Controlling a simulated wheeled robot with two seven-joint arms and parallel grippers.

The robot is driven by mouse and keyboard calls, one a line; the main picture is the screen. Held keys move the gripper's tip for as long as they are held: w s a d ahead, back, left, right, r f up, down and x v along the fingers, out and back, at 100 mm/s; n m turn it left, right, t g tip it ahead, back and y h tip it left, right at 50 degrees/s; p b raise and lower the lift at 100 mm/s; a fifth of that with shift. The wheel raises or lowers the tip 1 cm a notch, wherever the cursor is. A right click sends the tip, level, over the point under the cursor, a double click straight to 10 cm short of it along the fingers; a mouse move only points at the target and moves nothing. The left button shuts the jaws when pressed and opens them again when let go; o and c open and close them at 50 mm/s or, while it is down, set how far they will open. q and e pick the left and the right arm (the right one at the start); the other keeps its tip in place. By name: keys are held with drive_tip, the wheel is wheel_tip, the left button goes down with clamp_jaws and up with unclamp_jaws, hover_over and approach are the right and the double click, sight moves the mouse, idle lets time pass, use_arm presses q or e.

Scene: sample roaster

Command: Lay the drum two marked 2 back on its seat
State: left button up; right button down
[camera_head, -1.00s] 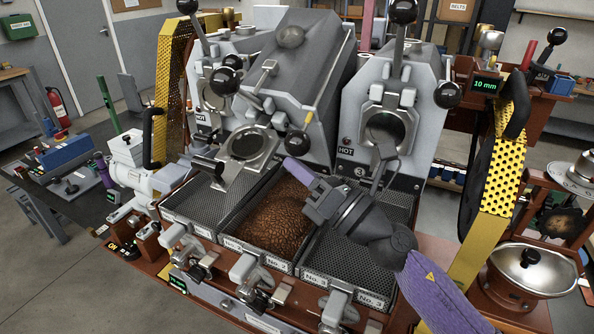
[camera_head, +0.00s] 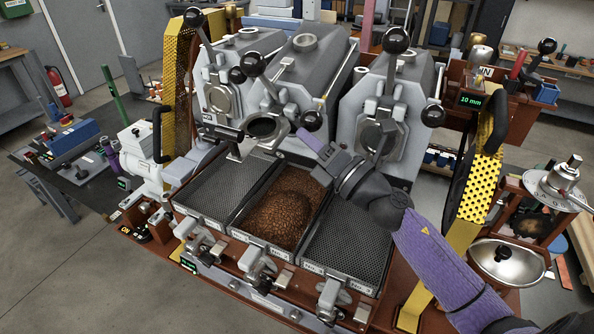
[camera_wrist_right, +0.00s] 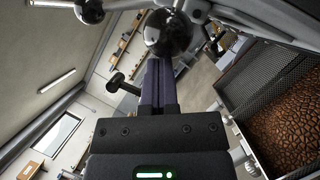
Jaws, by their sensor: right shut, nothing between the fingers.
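The middle drum (camera_head: 325,65), a grey faceted housing, is tipped forward, with its round open mouth (camera_head: 264,127) above the middle tray. A marking 2 on it is not legible. A black ball knob (camera_head: 311,120) on a rod hangs at its lower right. My right gripper (camera_head: 304,136) is shut and empty, its purple fingertips just below this knob; I cannot tell whether they touch. In the right wrist view, the shut fingers (camera_wrist_right: 159,64) point at a black ball (camera_wrist_right: 168,32) just beyond them. My left gripper is not in view.
The middle tray (camera_head: 240,223) holds brown beans. Mesh trays lie on both sides of it, the right one (camera_head: 345,245) below my arm. The right drum (camera_head: 378,125) stands close to my wrist. A yellow perforated guard (camera_head: 487,185) stands right of my forearm.

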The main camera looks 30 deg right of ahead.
sight(321, 122)
drive_tip(key=d+r+m+p, duration=0.1)
drive_tip(key=w+d+r+m+p, duration=0.1)
drive_tip(key=shift+w+r+h+p, duration=0.25)
drive_tip(key=shift+h+p, duration=0.15)
drive_tip(key=shift+w+d, duration=0.15)
drive_tip(key=shift+d, duration=0.1)
drive_tip(key=shift+f+m, duration=0.1)
drive_tip(key=shift+m, duration=0.2)
